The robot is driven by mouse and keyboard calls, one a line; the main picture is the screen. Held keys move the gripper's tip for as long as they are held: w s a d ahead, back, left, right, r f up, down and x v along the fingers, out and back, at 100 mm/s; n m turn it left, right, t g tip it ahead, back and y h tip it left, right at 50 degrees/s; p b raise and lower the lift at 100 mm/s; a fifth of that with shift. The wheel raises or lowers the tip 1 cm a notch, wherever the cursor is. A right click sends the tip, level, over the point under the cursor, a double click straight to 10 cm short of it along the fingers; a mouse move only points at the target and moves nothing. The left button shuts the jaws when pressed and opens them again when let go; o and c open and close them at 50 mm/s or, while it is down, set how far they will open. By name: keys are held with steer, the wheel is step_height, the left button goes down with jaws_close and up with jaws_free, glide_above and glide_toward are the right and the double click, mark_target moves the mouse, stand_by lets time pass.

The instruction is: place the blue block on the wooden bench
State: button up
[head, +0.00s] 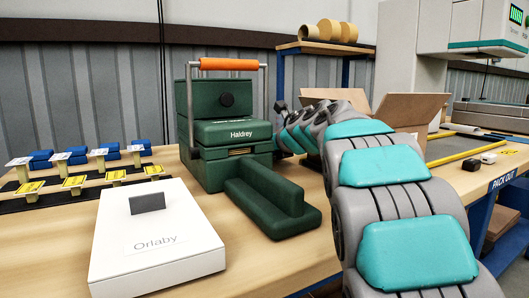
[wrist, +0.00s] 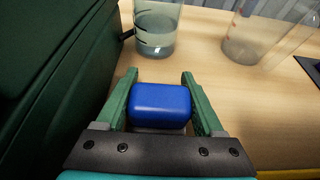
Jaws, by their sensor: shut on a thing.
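My gripper (wrist: 159,80) shows in the wrist view with its two green fingers on either side of a blue block (wrist: 160,103), shut on it. The block has rounded edges. The wooden bench (wrist: 208,62) lies below and ahead of it; I cannot tell whether the block touches the bench. In the head view the bench (head: 285,270) runs across the picture. My arm reaches over it, and its far end with the gripper and held block is hidden behind the green Haldrey machine.
The green Haldrey machine (head: 230,155) with an orange handle stands close left of my gripper. A beaker of liquid (wrist: 157,35) and a second clear vessel (wrist: 250,40) stand ahead. A white Orlaby box (head: 150,245), an open carton (head: 400,112) and racked blue pieces (head: 77,155) share the bench.

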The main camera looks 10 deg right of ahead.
steer(key=shift+f, duration=0.3)
steer(key=shift+f, duration=0.1)
steer(key=o, duration=1.1)
steer(key=shift+o, duration=0.2)
steer(key=v, duration=1)
steer(key=shift+s+d+r, duration=0.1)
steer(key=shift+s+r, duration=0.2)
steer(key=shift+s+d+r, duration=0.15)
steer(key=shift+s+r, duration=0.05)
steer(key=shift+s, duration=0.4)
steer(key=shift+s, duration=0.1)
